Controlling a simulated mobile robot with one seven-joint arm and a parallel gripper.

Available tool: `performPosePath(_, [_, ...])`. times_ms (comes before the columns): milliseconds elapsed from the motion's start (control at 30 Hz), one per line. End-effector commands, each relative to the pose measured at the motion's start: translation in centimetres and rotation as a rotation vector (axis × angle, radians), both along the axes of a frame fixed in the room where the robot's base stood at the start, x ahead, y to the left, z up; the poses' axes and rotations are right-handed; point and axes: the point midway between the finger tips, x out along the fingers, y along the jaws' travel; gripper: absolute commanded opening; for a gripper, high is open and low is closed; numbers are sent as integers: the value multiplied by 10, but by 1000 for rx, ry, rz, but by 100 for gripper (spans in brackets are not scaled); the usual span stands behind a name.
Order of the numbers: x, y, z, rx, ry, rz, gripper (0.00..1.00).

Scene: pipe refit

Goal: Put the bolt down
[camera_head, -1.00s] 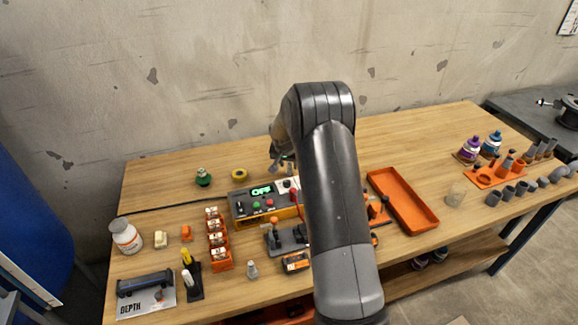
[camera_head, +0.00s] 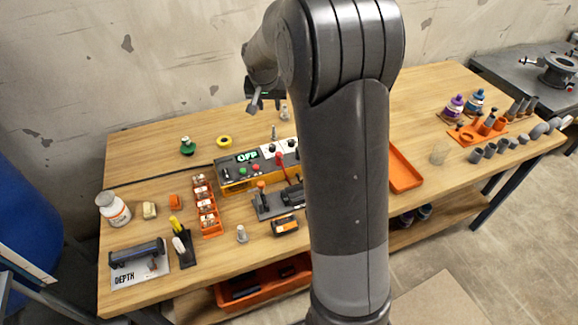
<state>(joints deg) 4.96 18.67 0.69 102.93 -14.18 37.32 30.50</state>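My gripper (camera_head: 265,101) hangs above the far part of the wooden table, left of my arm. Its two fingers look spread apart, with nothing visible between them. A small grey bolt-like piece (camera_head: 284,113) stands on the table just right of and below the fingers, apart from them. It is small and I cannot make out its details. Another small grey piece (camera_head: 241,234) stands upright near the table's front edge.
An orange tray (camera_head: 404,172) is partly behind my arm. The back left of the table is clear.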

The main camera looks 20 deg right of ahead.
Motion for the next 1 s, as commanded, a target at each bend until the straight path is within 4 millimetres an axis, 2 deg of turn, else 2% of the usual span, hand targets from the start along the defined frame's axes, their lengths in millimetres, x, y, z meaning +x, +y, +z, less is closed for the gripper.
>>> performPosePath(33, [-17, 5, 19, -2, -9, 18, 34])
performPosePath(200, [-74, 19, 61, -6, -17, 82, 34])
performPosePath(433, [-156, 38, 101, -10, -33, 173, 34])
performPosePath(700, [-254, 56, 118, -13, -54, 287, 34])
performPosePath(900, [-320, 68, 113, -15, -71, 372, 34])
performPosePath(1000, [-342, 72, 107, -14, -78, 404, 34])
